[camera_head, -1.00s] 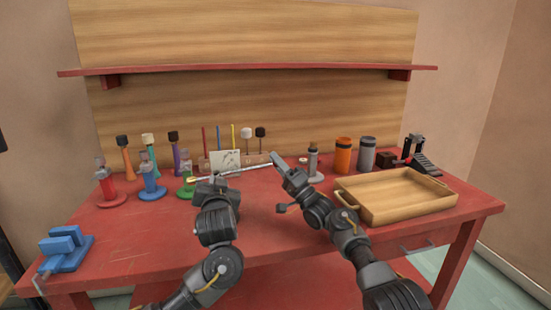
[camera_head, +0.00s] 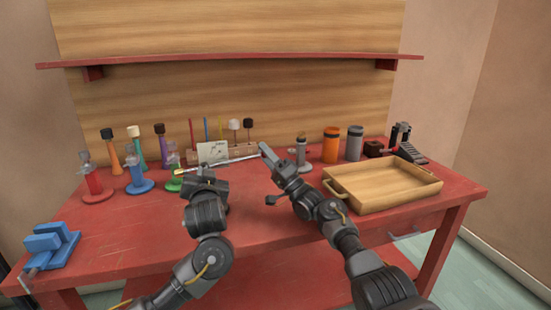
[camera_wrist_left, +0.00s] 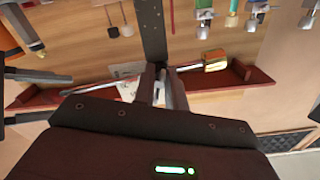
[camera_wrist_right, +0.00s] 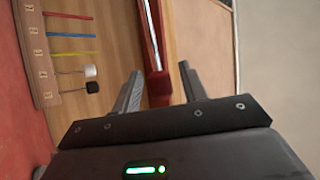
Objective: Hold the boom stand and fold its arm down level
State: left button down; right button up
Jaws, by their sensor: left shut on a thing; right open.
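The boom stand's thin pale arm (camera_head: 235,160) slopes slightly up to the right in the head view, with a brass weight at its left end. The weight (camera_wrist_left: 214,60) shows clearly in the left wrist view, which looks upside down. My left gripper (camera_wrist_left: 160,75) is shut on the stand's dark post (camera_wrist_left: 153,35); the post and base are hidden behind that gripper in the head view. My right gripper (camera_head: 265,152) is open near the arm's right end. I cannot tell whether the arm's tip lies between its fingers.
Red, blue (camera_head: 140,183) and green stands are at the left, near a blue vise (camera_head: 50,247). A red shelf (camera_head: 230,60) hangs above.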

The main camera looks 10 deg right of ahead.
jog(key=s+d, duration=0.8)
jog(key=d, duration=0.1)
jog(key=shift+s+d+f, duration=0.2)
jog(key=shift+s+f, duration=0.1)
jog(key=shift+s, duration=0.05)
